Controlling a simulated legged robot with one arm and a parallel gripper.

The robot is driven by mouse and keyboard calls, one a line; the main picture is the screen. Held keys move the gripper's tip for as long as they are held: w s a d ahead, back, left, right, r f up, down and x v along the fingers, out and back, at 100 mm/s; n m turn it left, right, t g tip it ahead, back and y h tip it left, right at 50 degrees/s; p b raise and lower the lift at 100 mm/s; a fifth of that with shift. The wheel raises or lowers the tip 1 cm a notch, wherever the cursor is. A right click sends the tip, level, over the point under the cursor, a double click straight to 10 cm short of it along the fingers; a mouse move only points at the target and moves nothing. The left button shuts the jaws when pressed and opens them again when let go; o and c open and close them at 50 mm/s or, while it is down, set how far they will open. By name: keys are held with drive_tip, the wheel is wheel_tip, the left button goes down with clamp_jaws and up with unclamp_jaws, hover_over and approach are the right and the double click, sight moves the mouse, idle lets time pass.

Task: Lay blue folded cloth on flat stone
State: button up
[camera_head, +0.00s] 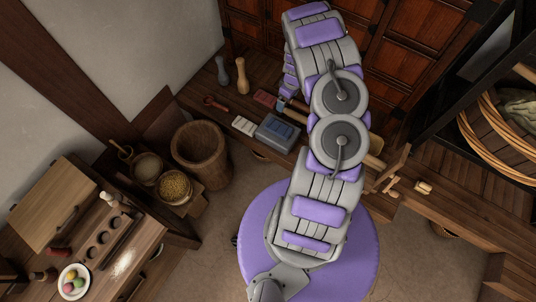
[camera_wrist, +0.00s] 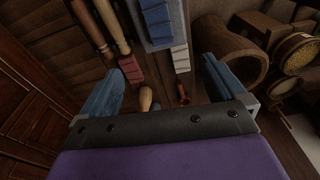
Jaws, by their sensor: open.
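The blue folded cloth (camera_head: 281,127) is a ribbed blue piece lying on a grey flat stone (camera_head: 267,137) on the wooden bench. In the wrist view, the blue cloth (camera_wrist: 157,20) lies on the grey stone (camera_wrist: 146,44) at the top, partly cut by the frame edge. My gripper (camera_wrist: 163,68) has its two blue fingers spread wide, with nothing held between them. The cloth and stone lie beyond the fingertips, apart from them. In the head view my arm crosses the bench just right of the stone and hides most of the gripper.
A red folded piece (camera_head: 264,98) and a white one (camera_head: 243,125) lie beside the stone. Two bottle-shaped pins (camera_head: 242,76) and a small red item (camera_head: 215,103) stand or lie farther left. A wooden tub (camera_head: 200,155) stands before the bench. Wooden rods (camera_wrist: 115,26) lie near the stone.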

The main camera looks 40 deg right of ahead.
drive_tip(key=s+a+r+m+g, duration=0.1)
drive_tip(key=s+a+r, duration=0.2)
drive_tip(key=a+r, duration=0.5)
drive_tip(key=s+a+r+m, duration=0.15)
drive_tip(key=a+r, duration=0.25)
drive_tip(key=r, duration=0.7)
drive_tip(key=s+a+r+g, duration=0.1)
drive_tip(key=s+a+r, duration=0.2)
drive_tip(key=a+r, duration=0.5)
drive_tip(key=s+a+r, duration=0.4)
drive_tip(key=s, duration=0.3)
drive_tip(key=s+a+r, duration=0.3)
drive_tip(key=s+a, duration=0.1)
drive_tip(key=s, duration=0.4)
drive_tip(key=s+a+r+m, duration=0.1)
drive_tip(key=s+a+r, duration=0.2)
drive_tip(key=s, duration=0.5)
drive_tip(key=shift+a+r+g+h, duration=0.3)
drive_tip(key=shift+a+r+g, duration=0.1)
drive_tip(key=shift+r, duration=0.4)
